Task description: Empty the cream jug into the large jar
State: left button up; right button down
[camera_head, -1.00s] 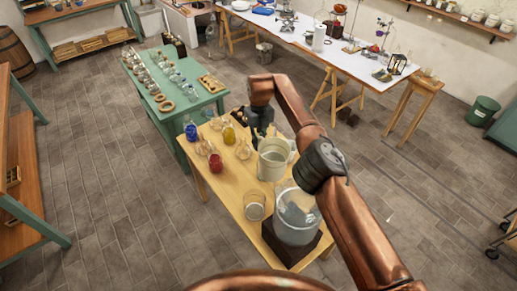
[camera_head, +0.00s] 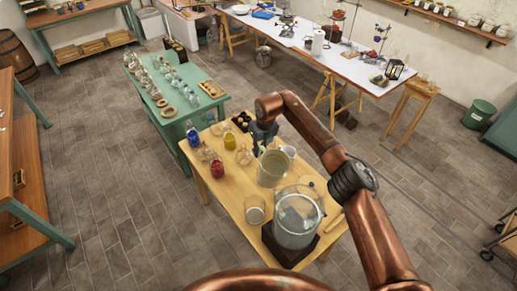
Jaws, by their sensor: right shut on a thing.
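The cream jug (camera_head: 271,171) is a pale vessel above the middle of the wooden table, just behind the large jar. My right gripper (camera_head: 264,143) is behind the jug and shut on it; its fingertips are partly hidden. The jug's mouth faces up and somewhat towards the camera, so it seems a little tilted. The large jar (camera_head: 295,232) is clear glass with a wide open mouth and stands on a dark square base at the table's near right end. I cannot tell the level in either vessel. My left gripper is not in view.
An empty-looking glass beaker (camera_head: 255,210) stands left of the jar. A green table (camera_head: 190,107) adjoins.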

aim_at(266, 151)
jog(key=shift+s+d+r+t+y+p, duration=0.15)
jog(key=shift+r+t+y, duration=0.1)
jog(key=shift+r, duration=0.15)
jog(key=shift+s+d+r+t+y+p, duration=0.15)
jog(key=shift+r+t, duration=0.1)
jog(key=shift+r, duration=0.15)
jog(key=shift+s+d+r+t+y, duration=0.1)
jog(key=shift+s+r+t+y, duration=0.1)
jog(key=shift+r+t+y, duration=0.15)
jog(key=shift+s+d+r+t+y, duration=0.45)
jog(key=shift+s+r+t, duration=0.1)
jog(key=shift+r+t, duration=0.2)
jog(key=shift+s+d+r+t+y+b, duration=0.55)
jog(key=shift+s+r+t+y+b, duration=0.05)
jog(key=shift+s+r+t+b, duration=0.25)
jog(key=shift+w+r, duration=0.1)
jog(key=shift+a, duration=0.15)
jog(key=shift+s+d+r+t+y+b, duration=0.2)
jog(key=shift+s+d+r+t+b, duration=0.25)
jog(key=shift+r+b, duration=0.3)
jog(key=shift+s+d+r+t+y+b, duration=0.2)
jog(key=shift+s+d+r+b, duration=0.15)
jog(key=shift+s+r+b, duration=0.25)
dwell(1.6)
jog(key=shift+s+d+r+t+b, duration=0.3)
jog(key=shift+r+b, duration=0.15)
jog(key=shift+b, duration=0.45)
dwell(1.1)
